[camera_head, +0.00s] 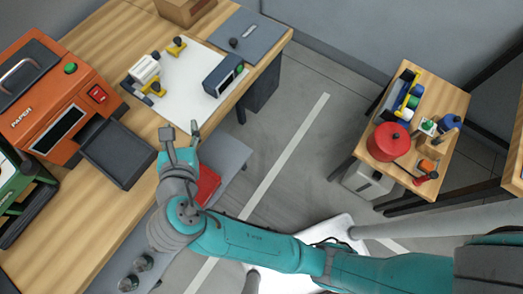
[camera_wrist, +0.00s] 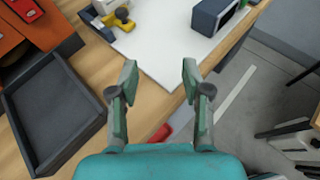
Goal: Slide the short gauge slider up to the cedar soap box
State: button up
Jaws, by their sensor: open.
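My gripper (camera_head: 181,132) is open and empty above the front edge of the wooden bench; its two fingers (camera_wrist: 160,78) stand apart in the wrist view. On the white sheet beyond it lie a white block (camera_head: 145,69) with a yellow part (camera_head: 155,88), a small yellow piece with a dark knob (camera_head: 176,46) and a dark blue box (camera_head: 223,76) with a green spot. I cannot tell which of these is the short gauge slider. No thing is clearly the cedar soap box; a brown box (camera_head: 185,9) stands at the back, cut by the picture edge.
An orange machine (camera_head: 60,105) with a dark tray (camera_head: 118,153) stands left of my gripper. A slate panel (camera_head: 245,38) lies at the bench's far right. A small table (camera_head: 402,78) at right holds a red pot (camera_head: 388,141) and several small items. Bare floor separates them.

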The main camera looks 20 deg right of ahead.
jog(key=s+d+f+m+y, duration=0.2)
jog(key=s+d+f+m, duration=0.2)
jog(key=d+f, duration=0.3)
jog(key=s+d+f+m+y, duration=0.2)
jog(key=d+f+m, duration=0.4)
jog(key=d, duration=0.3)
jog(key=shift+s+f+m+g, duration=0.35)
jog(key=shift+s+m, duration=0.25)
jog(key=shift+s, duration=0.3)
jog(key=s+d+r+m, duration=0.2)
jog(key=s+d+m, duration=0.1)
jog(key=s+m, duration=0.4)
jog(key=s+d+r+m+t+h, duration=0.1)
jog(key=s+d+r+m, duration=0.1)
jog(key=s+m, duration=0.5)
jog(key=s+d+r+m+t, duration=0.1)
jog(key=s+d+r+m, duration=0.1)
jog(key=s+d+m, duration=0.2)
jog(key=s+m, duration=0.2)
jog(key=m, duration=0.2)
jog(key=shift+s+d+r+h, duration=0.25)
jog(key=shift+s+d+h, duration=0.05)
jog(key=shift+s+d, duration=0.1)
